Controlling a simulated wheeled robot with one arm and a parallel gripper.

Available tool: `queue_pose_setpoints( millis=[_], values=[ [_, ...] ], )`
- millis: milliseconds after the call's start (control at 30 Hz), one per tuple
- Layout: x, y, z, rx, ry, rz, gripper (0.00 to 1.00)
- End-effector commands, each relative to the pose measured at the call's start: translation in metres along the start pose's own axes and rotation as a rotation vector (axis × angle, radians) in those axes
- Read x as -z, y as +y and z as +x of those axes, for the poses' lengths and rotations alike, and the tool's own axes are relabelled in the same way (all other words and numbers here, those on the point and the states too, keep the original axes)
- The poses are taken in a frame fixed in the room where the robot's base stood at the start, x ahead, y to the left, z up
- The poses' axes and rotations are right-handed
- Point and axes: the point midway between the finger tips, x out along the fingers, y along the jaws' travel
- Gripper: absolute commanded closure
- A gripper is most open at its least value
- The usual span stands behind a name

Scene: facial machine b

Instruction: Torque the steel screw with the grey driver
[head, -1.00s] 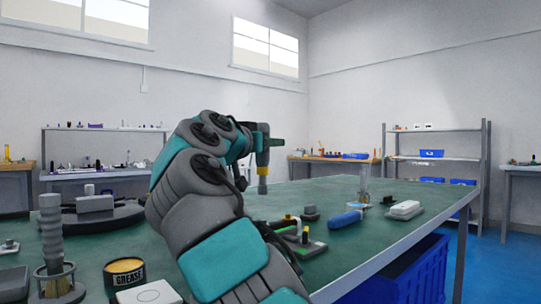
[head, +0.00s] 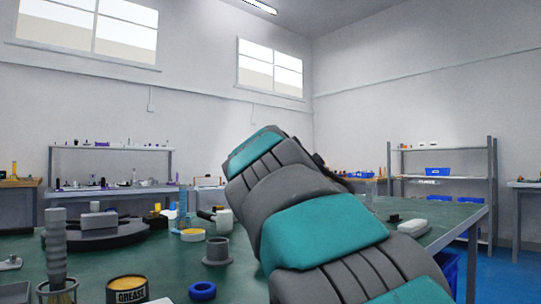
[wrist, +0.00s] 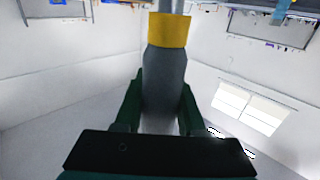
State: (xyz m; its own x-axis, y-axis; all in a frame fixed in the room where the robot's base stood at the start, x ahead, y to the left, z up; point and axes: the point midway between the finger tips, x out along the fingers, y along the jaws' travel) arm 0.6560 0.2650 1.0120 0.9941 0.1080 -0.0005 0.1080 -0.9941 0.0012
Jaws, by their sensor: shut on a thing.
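The grey driver (wrist: 165,85), with a yellow band near its far end and a metallic shaft beyond, fills the middle of the wrist view. My gripper (wrist: 160,100) is shut on its grey handle, with a dark green finger on each side. The driver's tip is cut off by the top of the wrist view. In the head view, my grey and teal arm hides both the gripper and the driver. I cannot make out the steel screw in either view.
The green table (head: 150,255) carries a grease tin (head: 127,290), a blue ring (head: 203,291), a grey flanged cylinder (head: 217,250) and a dark round base with a grey block (head: 97,222). A white box (head: 413,228) lies near the right edge. Shelves (head: 440,185) stand behind.

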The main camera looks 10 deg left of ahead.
Motion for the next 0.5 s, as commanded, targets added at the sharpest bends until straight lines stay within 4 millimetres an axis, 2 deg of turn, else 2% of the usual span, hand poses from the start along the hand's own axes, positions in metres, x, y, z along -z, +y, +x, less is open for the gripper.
queue_pose_setpoints(
  millis=[133, 500],
  values=[
    [0.0058, -0.0003, -0.0004, 0.053, -0.001, 0.002, 1.0],
    [0.0059, -0.0032, 0.0006, 0.169, 0.001, 0.003, 1.0]
  ],
)
